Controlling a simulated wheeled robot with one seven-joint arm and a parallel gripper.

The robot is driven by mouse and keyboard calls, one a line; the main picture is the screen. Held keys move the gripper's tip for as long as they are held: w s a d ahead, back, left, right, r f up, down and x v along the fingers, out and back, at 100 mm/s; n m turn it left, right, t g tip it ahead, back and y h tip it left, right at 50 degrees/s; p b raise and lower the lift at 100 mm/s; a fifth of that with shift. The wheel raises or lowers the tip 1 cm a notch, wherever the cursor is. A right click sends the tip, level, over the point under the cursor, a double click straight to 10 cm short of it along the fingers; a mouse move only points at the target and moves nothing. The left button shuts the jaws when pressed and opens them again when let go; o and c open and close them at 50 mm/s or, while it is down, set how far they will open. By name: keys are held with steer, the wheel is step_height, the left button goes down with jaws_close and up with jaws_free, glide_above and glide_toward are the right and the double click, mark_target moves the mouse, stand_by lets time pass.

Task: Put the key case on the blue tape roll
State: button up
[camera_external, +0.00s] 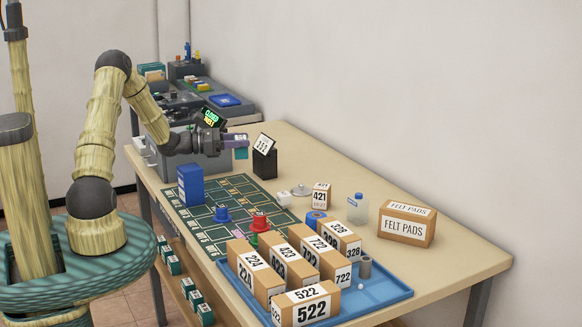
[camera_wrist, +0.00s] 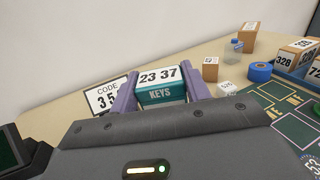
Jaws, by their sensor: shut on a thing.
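The key case (camera_wrist: 161,91) is a teal box with a white label reading "23 37" and the word KEYS. My gripper (camera_wrist: 160,92) is shut on it, with a purple finger on each side. In the external view my gripper (camera_external: 238,143) holds the key case (camera_external: 241,154) above the far part of the table, just left of a black code stand. The blue tape roll (camera_external: 316,220) lies on the table, partly hidden behind the boxes in the blue tray. It also shows in the wrist view (camera_wrist: 259,72), to the right of the case and apart from it.
The code stand (camera_external: 264,160) is close beside my gripper. A blue box (camera_external: 190,185) and red and blue spools stand on the green grid mat (camera_external: 241,187). A 421 box (camera_external: 321,197), a bottle (camera_external: 357,210) and a blue tray (camera_external: 385,297) of numbered boxes surround the roll.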

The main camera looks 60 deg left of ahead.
steer(key=w+d+r+m+g+h, duration=0.1)
steer(key=w+d+h, duration=0.15)
steer(key=d, duration=0.45)
steer(key=w+d+r+m+g+h, duration=0.1)
steer(key=w+d+m, duration=0.1)
steer(key=w+d, duration=0.35)
steer(key=r+m+g+h, duration=0.2)
steer(key=h, duration=0.2)
glide_above(314, 215)
steer(key=shift+f+y+b, duration=0.2)
steer(key=shift+y+b, duration=0.05)
steer(key=shift+b, duration=0.15)
step_height(314, 215, down, 6)
steer(key=shift+f, duration=0.15)
step_height(314, 215, down, 4)
steer(key=shift+r, duration=0.15)
